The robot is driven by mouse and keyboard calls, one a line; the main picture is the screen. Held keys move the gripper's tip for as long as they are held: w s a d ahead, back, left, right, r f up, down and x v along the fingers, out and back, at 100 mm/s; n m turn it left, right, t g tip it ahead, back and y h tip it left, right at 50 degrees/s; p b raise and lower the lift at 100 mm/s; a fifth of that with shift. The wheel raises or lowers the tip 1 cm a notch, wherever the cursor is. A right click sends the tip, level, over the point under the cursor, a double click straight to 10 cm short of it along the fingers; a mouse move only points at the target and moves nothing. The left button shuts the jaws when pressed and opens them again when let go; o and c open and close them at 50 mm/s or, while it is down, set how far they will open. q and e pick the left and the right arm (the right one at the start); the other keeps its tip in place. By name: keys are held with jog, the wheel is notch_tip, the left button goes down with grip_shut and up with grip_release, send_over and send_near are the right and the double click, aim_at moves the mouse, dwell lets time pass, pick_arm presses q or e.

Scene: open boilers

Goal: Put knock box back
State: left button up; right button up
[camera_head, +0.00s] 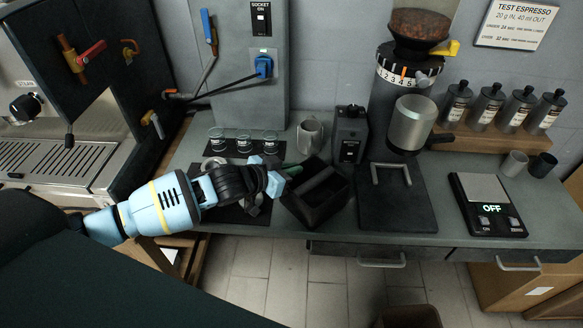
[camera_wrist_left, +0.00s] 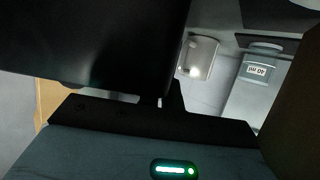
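The knock box (camera_head: 322,207) is a black open-topped box with a bar across it. It is at the front of the grey counter, turned at an angle; I cannot tell whether its base touches the counter. My left gripper (camera_head: 284,178) is at its left rim and appears shut on its wall. In the left wrist view the knock box (camera_wrist_left: 95,45) is a large dark shape filling the upper left, against the fingers (camera_wrist_left: 162,103). The fingertips are mostly hidden. My right gripper is not in view.
A dark mat (camera_head: 240,212) lies left of the box, with several small jars (camera_head: 243,143) behind. A metal pitcher (camera_head: 309,135) and a small grey device (camera_head: 349,135) stand behind the box. The grinder (camera_head: 392,200) stands close on the right. A scale (camera_head: 487,207) is farther right.

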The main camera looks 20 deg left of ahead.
pick_arm(q)
jog(key=o, duration=0.4)
jog(key=shift+r, duration=0.25)
jog(key=p+v, duration=0.1)
jog(key=v, duration=1.1)
jog(key=shift+f, duration=0.1)
jog(key=s+d+f, duration=0.5)
jog(key=f, duration=0.3)
jog(key=s+f+n+g+y, duration=0.1)
jog(key=s+f, duration=0.4)
jog(key=s, duration=0.3)
jog(key=s+f+n+g+y, duration=0.1)
jog(key=s+f+y, duration=0.1)
jog(key=s+f, duration=0.3)
jog(key=s+f+n+g+y, duration=0.1)
jog(key=s+f, duration=0.5)
jog(key=s, duration=0.5)
jog(key=shift+s+a+n, duration=0.2)
jog(key=shift+s+n, duration=0.2)
